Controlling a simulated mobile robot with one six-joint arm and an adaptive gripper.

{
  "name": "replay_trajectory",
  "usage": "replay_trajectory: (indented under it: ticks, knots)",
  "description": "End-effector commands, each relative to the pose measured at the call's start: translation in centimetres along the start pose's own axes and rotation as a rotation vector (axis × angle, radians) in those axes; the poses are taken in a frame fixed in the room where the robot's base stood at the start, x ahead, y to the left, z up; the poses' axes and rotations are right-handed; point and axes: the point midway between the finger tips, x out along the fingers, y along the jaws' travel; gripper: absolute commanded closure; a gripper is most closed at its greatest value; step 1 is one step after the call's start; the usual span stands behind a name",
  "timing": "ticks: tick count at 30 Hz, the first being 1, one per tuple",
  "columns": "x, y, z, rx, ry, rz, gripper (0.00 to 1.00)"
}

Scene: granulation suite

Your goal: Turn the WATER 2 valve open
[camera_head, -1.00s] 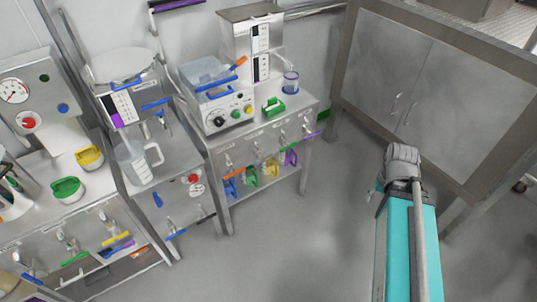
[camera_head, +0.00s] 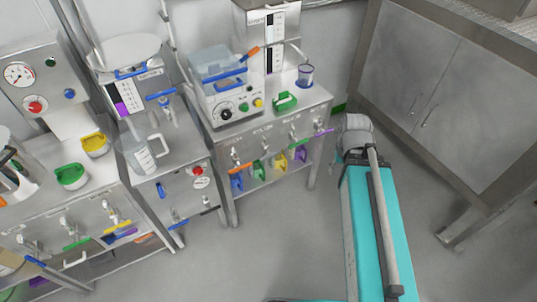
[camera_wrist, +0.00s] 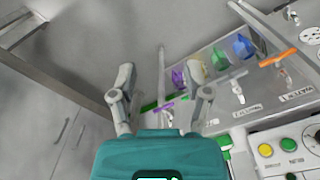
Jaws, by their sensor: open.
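A valve with an orange handle (camera_wrist: 278,58) is at the upper right of the wrist view. The upside-down label beside it (camera_wrist: 297,95) seems to start with WATER, but its number is too small to read. What looks like the same handle is at the left end of the bench front in the head view (camera_head: 240,167). A purple handle (camera_wrist: 163,107) shows between my fingers in the wrist view; whether they touch cannot be told. My gripper (camera_wrist: 163,92) is open, fingers spread, and holds nothing. The orange handle lies right of it, apart from the fingers.
Blue (camera_wrist: 242,46), green and purple jugs stand on the shelf under the valves. A steel cabinet (camera_head: 440,100) stands at right in the head view. A control box (camera_head: 228,105) sits on the bench. Floor (camera_head: 275,240) is clear in front of the bench.

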Motion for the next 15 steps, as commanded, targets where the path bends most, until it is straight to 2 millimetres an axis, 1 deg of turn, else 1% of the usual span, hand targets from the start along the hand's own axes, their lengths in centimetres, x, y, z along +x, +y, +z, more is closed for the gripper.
replay_trajectory:
  ticks: [11,15]
  knots:
    - [0.07,-0.02,-0.02,0.0,0.0,-0.001,0.38]
    - [0.67,-0.25,-0.21,0.001,0.005,-0.016,0.38]
